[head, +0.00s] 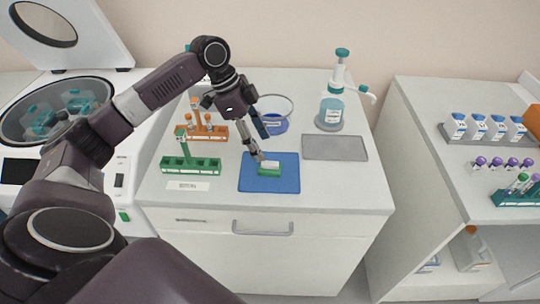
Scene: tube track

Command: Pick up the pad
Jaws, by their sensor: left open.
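The pad appears to be the small block with a green lower part and a pale top (269,169), lying on a blue mat (285,184) on the white counter. My left gripper (259,147) reaches in from the left and points down just above and behind this block. Its fingers look apart, with one near the block's top edge. I cannot tell whether that finger touches it. The block still rests on the mat. My right gripper is not in view.
A green tube rack (190,165) and an orange rack (206,130) stand left of the mat. A grey mat (335,148) and a teal-capped dispenser bottle (332,108) are to the right. The counter's front strip is mostly clear.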

